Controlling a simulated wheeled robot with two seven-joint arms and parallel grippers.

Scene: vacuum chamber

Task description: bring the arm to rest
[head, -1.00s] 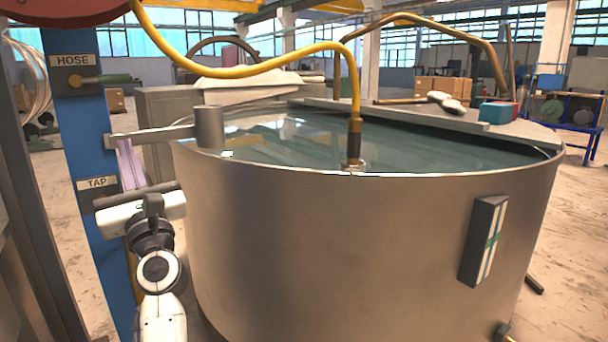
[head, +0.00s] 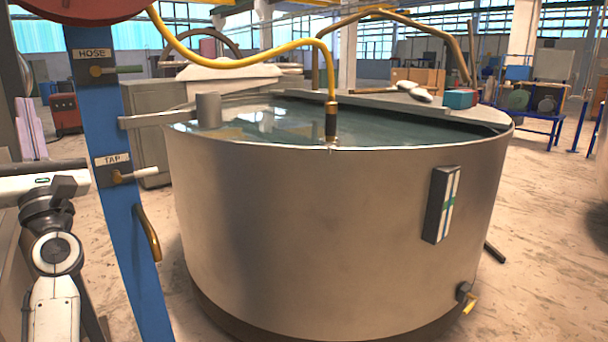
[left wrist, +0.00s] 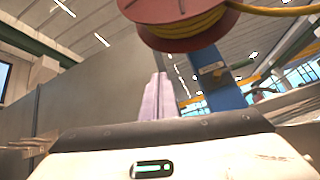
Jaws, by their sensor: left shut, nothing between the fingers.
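My left arm comes in at the left edge of the head view, its white wrist housing left of the blue post. My left gripper (head: 25,103) points up with its pale lilac fingers together and nothing between them. It is apart from the blue post (head: 118,215) and its TAP handle (head: 135,175). In the left wrist view the shut fingers (left wrist: 160,80) stand above the white housing, with the post behind to the right. My right gripper is not in view.
A large metal tank (head: 320,240) of liquid stands right of the post. A yellow hose (head: 240,62) runs from the red reel (head: 85,8) to a nozzle (head: 331,122) at the tank's rim. A dark red machine (head: 66,113) stands behind the post. Bare floor lies right of the tank.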

